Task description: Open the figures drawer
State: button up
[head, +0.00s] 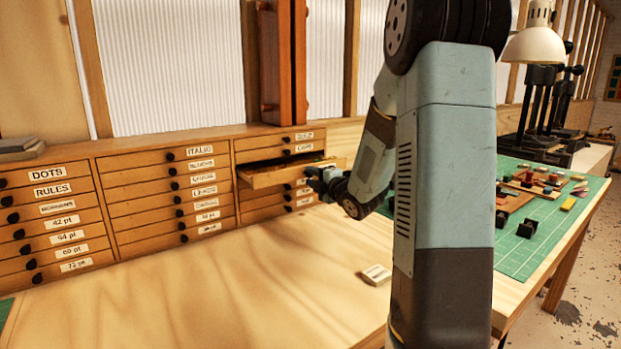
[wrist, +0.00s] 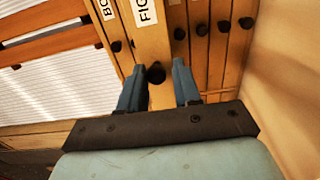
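The figures drawer (head: 285,174), in the right column of the wooden cabinet, is pulled out well past the drawers around it, and its inside partly shows from above. In the wrist view its front carries a white label (wrist: 144,11) beginning "FIG" and a dark round knob (wrist: 155,73). My gripper (wrist: 159,78) is at this front, with its two blue-grey fingers apart on either side of the knob. A gap shows on both sides of the knob. In the head view my gripper (head: 318,176) is at the drawer's right front, hiding the knob and label.
The other drawers, such as the one labelled RULES (head: 52,190), are shut. The wooden worktop (head: 230,285) in front is mostly clear, with a small pale block (head: 376,274) on it. A green mat (head: 540,225) with small blocks and trays lies at right, near a lamp (head: 535,42).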

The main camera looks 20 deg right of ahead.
jog(key=shift+o, duration=0.2)
jog(key=v, duration=1.3)
jog(key=shift+s, duration=0.35)
jog(key=shift+r, duration=0.1)
jog(key=s+a+r+m+g+h, duration=0.2)
jog(key=s+a+m+g, duration=0.4)
jog(key=s+m, duration=0.4)
jog(key=s+a+r+m+g+h, duration=0.2)
jog(key=s+a+m+g, duration=0.4)
jog(key=s+m, duration=0.4)
jog(key=s+a, duration=0.1)
jog(key=s, duration=0.3)
jog(key=shift+s+a+m, duration=0.25)
jog(key=shift+s+m, duration=0.05)
